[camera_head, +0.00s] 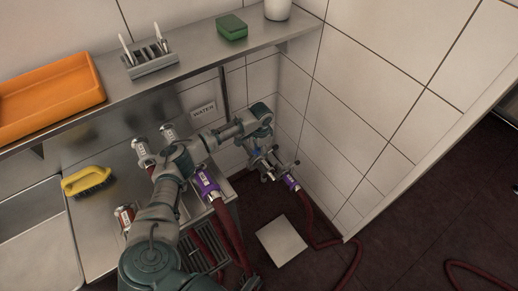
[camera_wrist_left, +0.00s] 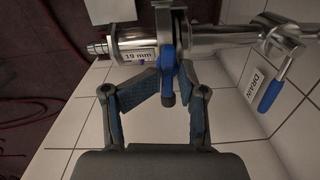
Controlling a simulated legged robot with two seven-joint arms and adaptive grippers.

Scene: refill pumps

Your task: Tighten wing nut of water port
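In the left wrist view a blue wing nut (camera_wrist_left: 168,77) hangs from a metal clamp on a steel pipe fitting. The fitting has a "19 mm" label (camera_wrist_left: 139,56) and a ribbed open end at left. My left gripper (camera_wrist_left: 170,82) has its blue-padded fingers bent inward on both sides of the wing nut, and the tips appear to press on it. In the head view my left gripper (camera_head: 264,158) is at the pipework by the tiled wall, small and partly mixed with the fittings. A "WATER" sign (camera_head: 203,110) is on the wall. My right gripper is not seen.
A blue-handled valve (camera_wrist_left: 272,95) and a "DRAIN" label (camera_wrist_left: 254,87) are close at right. Purple-collared hoses (camera_head: 208,183) (camera_head: 292,183) run to the floor. A steel shelf (camera_head: 200,52) carries an orange tray (camera_head: 50,98). A yellow brush (camera_head: 87,181) lies on the counter.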

